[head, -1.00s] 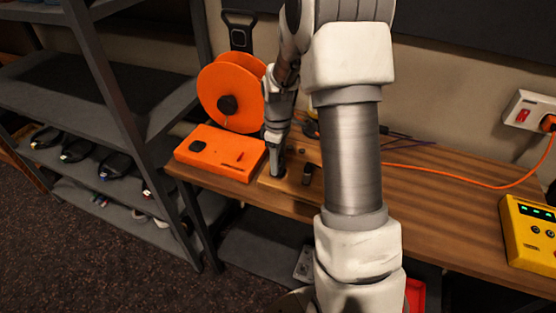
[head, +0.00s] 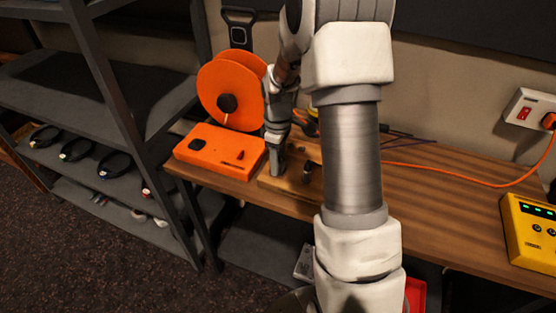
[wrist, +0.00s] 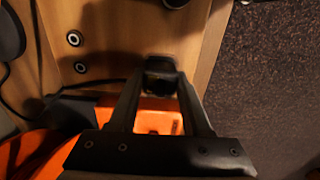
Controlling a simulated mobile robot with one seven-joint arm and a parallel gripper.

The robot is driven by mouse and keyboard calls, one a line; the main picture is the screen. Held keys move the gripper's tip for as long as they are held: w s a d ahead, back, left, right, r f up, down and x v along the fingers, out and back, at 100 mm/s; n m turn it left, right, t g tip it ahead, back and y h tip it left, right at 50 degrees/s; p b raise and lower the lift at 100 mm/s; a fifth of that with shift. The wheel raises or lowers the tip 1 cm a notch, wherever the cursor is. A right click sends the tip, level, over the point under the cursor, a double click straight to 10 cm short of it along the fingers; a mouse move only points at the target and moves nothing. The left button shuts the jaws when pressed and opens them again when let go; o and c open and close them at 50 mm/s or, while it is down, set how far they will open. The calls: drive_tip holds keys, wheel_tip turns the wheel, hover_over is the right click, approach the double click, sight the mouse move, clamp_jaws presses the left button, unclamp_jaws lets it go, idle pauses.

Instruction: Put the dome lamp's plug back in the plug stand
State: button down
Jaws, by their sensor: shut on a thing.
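My gripper (head: 277,168) is low over the wooden plug stand (head: 292,191) on the desk. In the wrist view my gripper (wrist: 160,82) has its fingers closed on a small dark plug (wrist: 160,68). Whether the plug is seated or just above the wood, I cannot tell. The stand (wrist: 125,35) shows two round metal-rimmed holes to the left of the plug. Another dark piece (head: 307,171) stands upright on the stand to the right of my gripper. I cannot make out the dome lamp; my arm covers part of the desk.
An orange box (head: 220,152) lies left of the stand, with an orange reel (head: 231,85) behind it. A yellow device (head: 530,232) and a wall socket (head: 530,110) with an orange cable are at right. A grey shelf rack (head: 120,110) stands at left.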

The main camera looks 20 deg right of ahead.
drive_tip(key=shift+f, duration=0.2)
drive_tip(key=shift+c, duration=1.3)
unclamp_jaws()
wheel_tip(320, 180, up, 18)
drive_tip(key=p, duration=0.1)
drive_tip(key=shift+f, duration=0.25)
